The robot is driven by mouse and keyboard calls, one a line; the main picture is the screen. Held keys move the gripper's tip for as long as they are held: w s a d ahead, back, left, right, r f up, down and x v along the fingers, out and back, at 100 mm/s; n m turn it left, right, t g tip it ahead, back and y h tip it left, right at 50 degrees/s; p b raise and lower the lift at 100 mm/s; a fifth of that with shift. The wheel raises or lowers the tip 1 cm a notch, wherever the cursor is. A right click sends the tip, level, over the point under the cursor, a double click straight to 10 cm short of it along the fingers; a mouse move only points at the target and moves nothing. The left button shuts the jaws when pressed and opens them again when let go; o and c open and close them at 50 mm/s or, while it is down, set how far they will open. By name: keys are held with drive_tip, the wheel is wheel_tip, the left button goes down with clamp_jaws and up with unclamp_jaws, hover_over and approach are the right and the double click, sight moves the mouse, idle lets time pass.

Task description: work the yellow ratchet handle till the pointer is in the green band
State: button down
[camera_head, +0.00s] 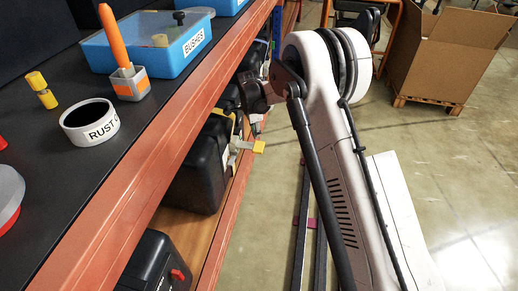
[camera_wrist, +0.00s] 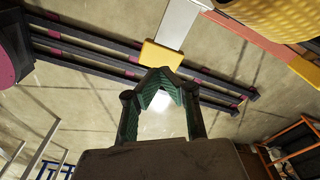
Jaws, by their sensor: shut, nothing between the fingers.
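In the wrist view, a yellow block (camera_wrist: 162,56) sits at the end of a pale grey bar (camera_wrist: 178,22) coming down from the top; it looks like the ratchet handle. My gripper (camera_wrist: 160,77) is shut and empty, its green-padded fingers meeting at the tips just below the yellow block in the picture. I cannot tell whether they touch it. In the head view, a yellow-tipped handle (camera_head: 258,147) sticks out past the shelf edge, just below my gripper (camera_head: 255,128), which is small and partly hidden there. I can make out no pointer or green band.
Black cases (camera_head: 202,165) stand on the lower shelf beside the handle. The orange shelf edge (camera_head: 130,187) runs along the left. A blue bin (camera_head: 135,62) and a white roll (camera_head: 90,123) stand on the top. A cardboard box (camera_head: 440,50) stands on the floor behind.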

sight(257, 147)
drive_tip(key=shift+w+d+f+b, duration=0.15)
drive_tip(key=shift+f+b, duration=0.35)
drive_tip(key=shift+f, duration=0.95)
drive_tip(key=shift+s+d+f+b, duration=0.15)
drive_tip(key=shift+f+b, duration=0.35)
drive_tip(key=shift+f, duration=0.95)
drive_tip(key=shift+w, duration=0.1)
drive_tip(key=shift+f+b, duration=1.4)
drive_tip(key=shift+f, duration=0.85)
drive_tip(key=shift+r, duration=0.1)
